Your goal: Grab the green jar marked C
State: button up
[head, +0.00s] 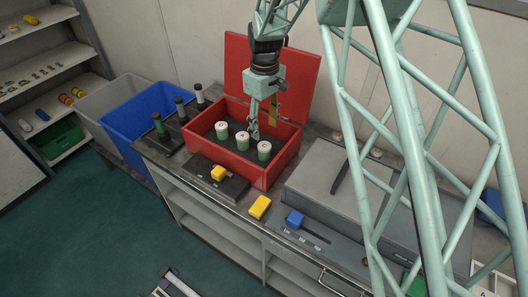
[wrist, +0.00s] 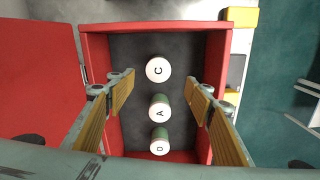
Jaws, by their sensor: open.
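The jar marked C (wrist: 158,69) shows its white lid in the wrist view, at the top end of a row of three in an open red box. Below it stand the jar marked A (wrist: 160,107) and the jar marked D (wrist: 159,140), with green sides. By the layout, the C jar is the rightmost (head: 264,151) in the head view; its letter is too small to read there. My gripper (wrist: 162,83) is open and empty. Its fingers lie either side of the row in the wrist view, apart from the jars. In the head view my gripper (head: 254,132) hangs over the box.
The red box (head: 227,172) has walls around the jars and a raised lid (head: 267,72) behind. In front lie a dark stand with a yellow block (head: 218,173) and another yellow block (head: 260,207). A grey case (head: 320,190) stands right; dark cylinders (head: 159,125) stand left.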

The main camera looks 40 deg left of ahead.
aim_at(264, 146)
jog(key=shift+f+p, duration=0.4)
jog(key=shift+f, duration=3.9)
jog(key=shift+f, duration=0.1)
jog(key=shift+w+f+p, duration=0.15)
jog(key=shift+f+p, duration=0.35)
jog(key=shift+f, duration=2)
jog(key=shift+c, duration=0.5)
jog(key=c, duration=0.9)
